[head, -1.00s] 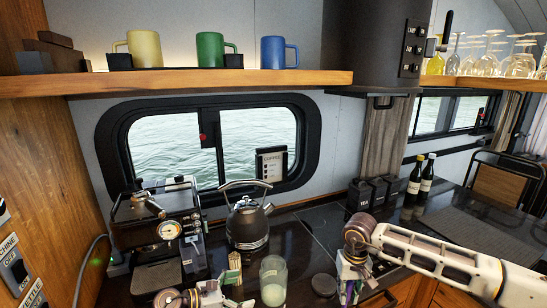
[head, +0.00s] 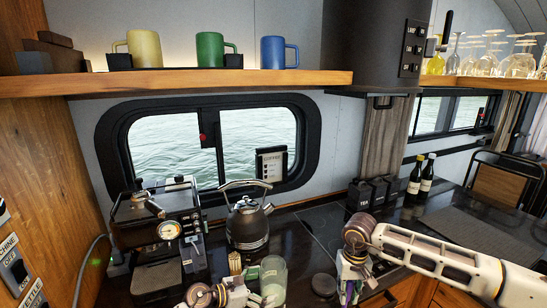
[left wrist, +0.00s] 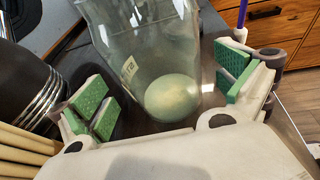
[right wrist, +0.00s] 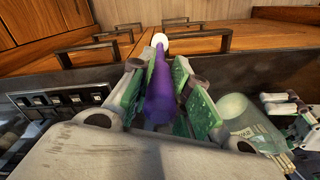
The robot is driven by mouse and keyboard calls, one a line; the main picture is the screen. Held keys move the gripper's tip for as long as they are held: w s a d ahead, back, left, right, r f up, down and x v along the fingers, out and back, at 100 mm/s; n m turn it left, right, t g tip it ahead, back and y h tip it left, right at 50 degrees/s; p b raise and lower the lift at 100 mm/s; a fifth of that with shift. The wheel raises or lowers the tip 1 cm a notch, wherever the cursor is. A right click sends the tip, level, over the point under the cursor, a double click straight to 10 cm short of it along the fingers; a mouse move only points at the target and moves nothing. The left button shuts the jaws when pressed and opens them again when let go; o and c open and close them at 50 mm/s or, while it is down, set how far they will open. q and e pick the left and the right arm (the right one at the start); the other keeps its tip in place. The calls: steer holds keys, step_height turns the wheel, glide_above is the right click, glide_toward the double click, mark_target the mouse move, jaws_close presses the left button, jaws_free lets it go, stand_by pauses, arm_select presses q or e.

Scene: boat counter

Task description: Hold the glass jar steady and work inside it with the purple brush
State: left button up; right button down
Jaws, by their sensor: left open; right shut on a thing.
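The clear glass jar (head: 273,276) with a pale green bottom stands upright on the dark counter in the head view. In the left wrist view the jar (left wrist: 150,50) is between the green pads of my left gripper (left wrist: 168,88), which is open with gaps at both sides. My left gripper (head: 250,298) is low beside the jar in the head view. My right gripper (right wrist: 158,88) is shut on the purple brush (right wrist: 163,95), whose pale end points away from the wrist. In the head view the brush (head: 349,293) is right of the jar, outside it, mostly hidden by the gripper.
A black kettle (head: 247,225) stands behind the jar, and a coffee machine (head: 160,235) is left of it. A dark round lid (head: 323,284) lies between jar and right gripper. Wooden sticks (head: 235,263) stand close left of the jar.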

arm_select(q)
steer(key=shift+x, duration=1.5)
steer(key=c, duration=0.8)
